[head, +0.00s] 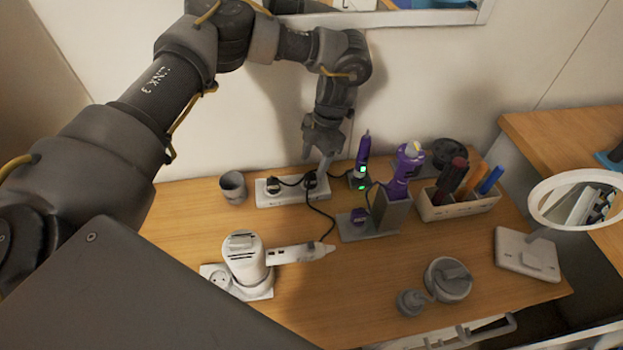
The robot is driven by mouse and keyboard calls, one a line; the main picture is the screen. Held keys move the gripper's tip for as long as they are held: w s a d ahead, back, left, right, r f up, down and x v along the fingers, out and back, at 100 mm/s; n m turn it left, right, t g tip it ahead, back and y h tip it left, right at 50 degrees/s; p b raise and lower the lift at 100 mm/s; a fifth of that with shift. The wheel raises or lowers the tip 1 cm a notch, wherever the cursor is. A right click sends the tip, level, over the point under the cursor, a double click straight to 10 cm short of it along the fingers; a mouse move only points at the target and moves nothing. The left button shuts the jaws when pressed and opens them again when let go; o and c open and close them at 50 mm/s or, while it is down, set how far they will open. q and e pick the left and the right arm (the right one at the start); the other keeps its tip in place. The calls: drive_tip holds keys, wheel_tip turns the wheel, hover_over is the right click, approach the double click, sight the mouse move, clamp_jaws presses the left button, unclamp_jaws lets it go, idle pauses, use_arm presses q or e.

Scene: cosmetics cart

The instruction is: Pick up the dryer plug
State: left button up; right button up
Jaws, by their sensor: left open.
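A white power strip (290,198) lies at the back of the wooden table. A black plug (310,181) sits at its right end, and another plug (273,185) sits at its left end. A black cable runs from the right end toward the handle of the white hair dryer (245,258), so the right plug appears to be the dryer's. My left gripper (317,160) points down just above the right plug, open, with its fingers close to it. I cannot tell whether they touch it. My right gripper is not in view.
A grey cup (233,187) stands left of the strip. A purple styling tool (363,158) and a purple device (404,170) on a grey holder (368,226) stand close on the right. An organizer box (458,206) is farther right.

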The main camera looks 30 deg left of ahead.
sight(311, 172)
use_arm(q)
drive_tip(key=shift+s+a+r, duration=0.1)
drive_tip(key=shift+s, duration=0.3)
drive_tip(key=shift+s+f, duration=0.1)
drive_tip(key=shift+f, duration=0.2)
wheel_tip(311, 172, down, 4)
drive_tip(key=shift+a+r+p, duration=0.1)
drive_tip(key=shift+p, duration=0.3)
drive_tip(key=shift+s+a+f, duration=0.1)
drive_tip(key=shift+s+f, duration=0.05)
drive_tip(key=shift+f, duration=0.2)
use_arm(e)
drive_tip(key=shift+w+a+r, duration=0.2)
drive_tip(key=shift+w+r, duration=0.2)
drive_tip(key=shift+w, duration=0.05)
use_arm(q)
drive_tip(key=c, duration=1.2)
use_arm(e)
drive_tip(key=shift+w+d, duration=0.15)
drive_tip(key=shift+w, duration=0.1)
